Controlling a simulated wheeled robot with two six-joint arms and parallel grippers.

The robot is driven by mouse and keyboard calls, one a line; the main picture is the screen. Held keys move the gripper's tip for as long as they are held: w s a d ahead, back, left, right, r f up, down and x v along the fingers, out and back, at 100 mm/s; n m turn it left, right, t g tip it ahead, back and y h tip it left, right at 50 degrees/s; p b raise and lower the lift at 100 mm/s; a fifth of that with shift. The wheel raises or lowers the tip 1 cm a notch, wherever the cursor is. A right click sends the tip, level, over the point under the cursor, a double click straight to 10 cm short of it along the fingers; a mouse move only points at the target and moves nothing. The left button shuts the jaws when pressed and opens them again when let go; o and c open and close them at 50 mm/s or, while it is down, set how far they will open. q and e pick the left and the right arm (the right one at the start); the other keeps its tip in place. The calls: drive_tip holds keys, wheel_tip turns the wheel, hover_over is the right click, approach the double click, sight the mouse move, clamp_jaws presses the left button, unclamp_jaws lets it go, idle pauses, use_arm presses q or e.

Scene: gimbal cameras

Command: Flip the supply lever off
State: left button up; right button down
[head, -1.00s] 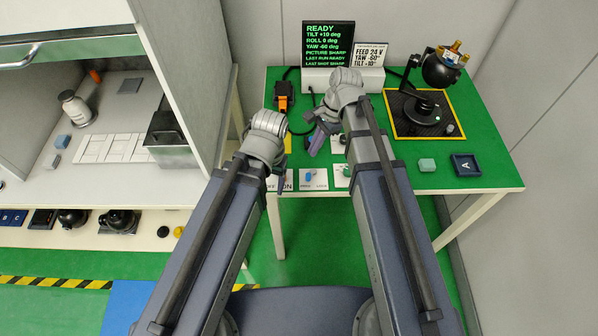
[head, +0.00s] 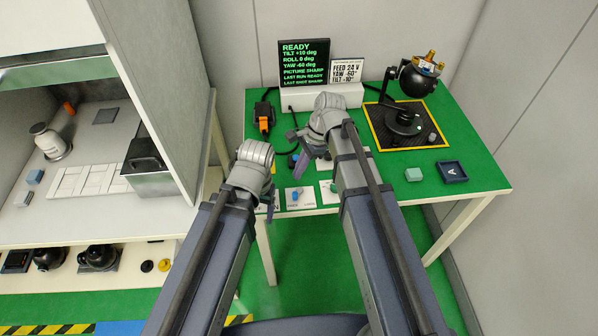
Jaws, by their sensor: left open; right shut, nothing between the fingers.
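A white plate (head: 275,208) at the front left edge of the green table shows only part of its lettering. My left gripper (head: 270,195) is over it, fingers pointing down, and hides most of it. I cannot make out the supply lever itself there. I cannot tell whether the fingers touch anything. My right gripper (head: 300,146) is shut and empty above the middle of the table, in front of the display base.
A plate with a blue knob (head: 296,195) and one with a green knob (head: 333,187) sit just right of the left gripper. A black display (head: 305,62) reads READY; a card (head: 346,71) reads FEED 24 V.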

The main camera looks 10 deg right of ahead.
drive_tip(key=b+x, duration=0.5)
drive_tip(key=x, duration=0.2)
drive_tip(key=shift+d, duration=0.1)
drive_tip(key=shift+s+a+r, duration=0.2)
drive_tip(key=shift+a, duration=0.4)
drive_tip(key=shift+s+a+r, duration=0.2)
drive_tip(key=shift+s+a, duration=0.05)
drive_tip(key=shift+a, duration=0.35)
drive_tip(key=shift+s+a, duration=0.15)
drive_tip(key=shift+a, duration=0.5)
